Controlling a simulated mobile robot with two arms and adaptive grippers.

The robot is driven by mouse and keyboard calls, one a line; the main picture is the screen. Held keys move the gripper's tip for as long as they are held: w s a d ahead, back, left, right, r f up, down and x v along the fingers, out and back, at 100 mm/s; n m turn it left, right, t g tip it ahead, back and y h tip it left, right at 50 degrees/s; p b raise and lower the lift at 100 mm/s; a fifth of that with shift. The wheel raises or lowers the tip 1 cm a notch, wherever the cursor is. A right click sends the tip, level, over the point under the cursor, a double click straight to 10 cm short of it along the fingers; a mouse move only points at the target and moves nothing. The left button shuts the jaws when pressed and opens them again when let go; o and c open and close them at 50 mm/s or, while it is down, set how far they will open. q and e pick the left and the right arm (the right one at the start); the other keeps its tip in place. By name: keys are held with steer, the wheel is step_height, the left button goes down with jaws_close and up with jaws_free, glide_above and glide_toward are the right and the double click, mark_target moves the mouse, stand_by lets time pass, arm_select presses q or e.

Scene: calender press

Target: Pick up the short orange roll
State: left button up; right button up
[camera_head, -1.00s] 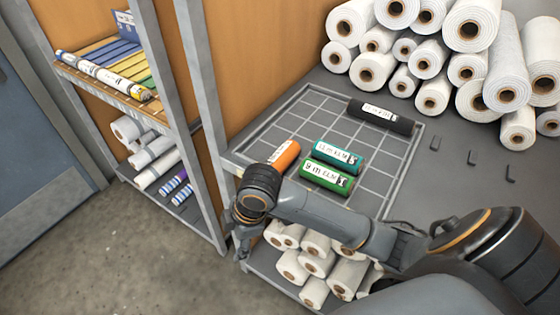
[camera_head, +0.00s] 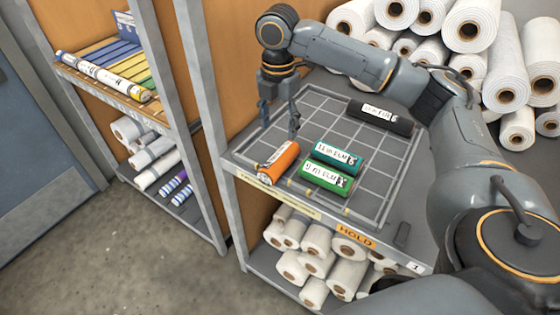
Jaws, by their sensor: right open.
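The short orange roll (camera_head: 279,162) lies on the gridded shelf top (camera_head: 375,190), near its front left edge, with a white label on its side. My right gripper (camera_head: 279,134) points down over the grid, just behind and above the orange roll in the picture. Its fingers are spread apart with nothing between them. A teal roll (camera_head: 337,156) and a green roll (camera_head: 326,175) lie side by side just right of the orange roll. My left gripper is not in view.
A black roll (camera_head: 380,117) lies at the back right of the grid. White rolls (camera_head: 470,25) are stacked behind, partly hidden by my right arm. More white rolls (camera_head: 316,240) fill the shelf below. A rack (camera_head: 110,85) with rolls stands at left. The grid's front right is clear.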

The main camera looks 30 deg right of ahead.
mark_target(280, 155)
step_height(280, 155, down, 7)
steer(key=shift+r+p, duration=0.15)
steer(key=shift+p, duration=0.2)
steer(key=f, duration=0.1)
steer(key=f+p, duration=0.1)
steer(key=f, duration=0.1)
steer(key=d+f, duration=0.1)
steer(key=shift+w+f+p, duration=0.3)
steer(key=shift+w+f, duration=0.05)
steer(key=shift+f, duration=0.4)
steer(key=shift+c, duration=0.5)
steer(key=c, duration=0.9)
steer(key=shift+o, duration=0.2)
steer(key=shift+r, duration=0.1)
